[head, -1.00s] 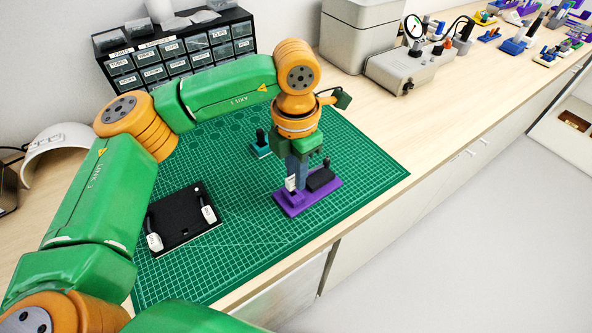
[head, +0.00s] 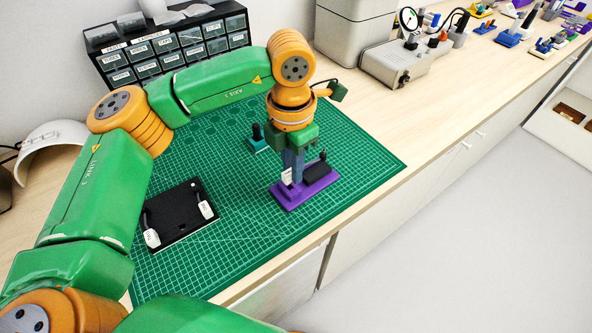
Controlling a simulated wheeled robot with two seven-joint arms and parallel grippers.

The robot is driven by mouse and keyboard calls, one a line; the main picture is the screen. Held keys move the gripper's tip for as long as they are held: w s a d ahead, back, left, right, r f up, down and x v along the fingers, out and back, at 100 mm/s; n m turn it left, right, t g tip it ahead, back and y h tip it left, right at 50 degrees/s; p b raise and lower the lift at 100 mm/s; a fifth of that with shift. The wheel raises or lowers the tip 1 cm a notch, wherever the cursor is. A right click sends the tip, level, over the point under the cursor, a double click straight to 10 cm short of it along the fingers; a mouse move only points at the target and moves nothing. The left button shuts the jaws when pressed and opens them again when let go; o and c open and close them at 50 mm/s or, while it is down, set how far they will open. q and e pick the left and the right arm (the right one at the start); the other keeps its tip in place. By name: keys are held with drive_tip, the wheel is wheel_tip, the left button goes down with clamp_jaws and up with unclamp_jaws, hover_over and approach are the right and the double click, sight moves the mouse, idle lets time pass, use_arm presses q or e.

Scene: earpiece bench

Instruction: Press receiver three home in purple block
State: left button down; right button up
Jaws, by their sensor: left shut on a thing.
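The purple block (head: 294,203) lies flat on the green mat, with a black raised part (head: 317,172) and a small dark knob on its right side. My left gripper (head: 292,177) points straight down over the left part of the block. It is shut on a receiver whose white tag (head: 286,176) shows at the gripper's left side. The receiver's body is mostly hidden by the fingers, and its tag is low, close to the block's top. I cannot tell whether the receiver is fully seated. My right gripper is out of view.
A black tray (head: 178,217) with two white-tagged receivers lies to the left on the mat. A small teal block (head: 257,145) with a black knob stands behind the purple block. A drawer cabinet (head: 165,45) stands at the back. The mat's front is clear.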

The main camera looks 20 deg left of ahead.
use_arm(q)
drive_tip(key=shift+f+b, duration=1.05)
drive_tip(key=shift+f, duration=0.1)
idle(0.3)
drive_tip(key=c, duration=0.7)
unclamp_jaws()
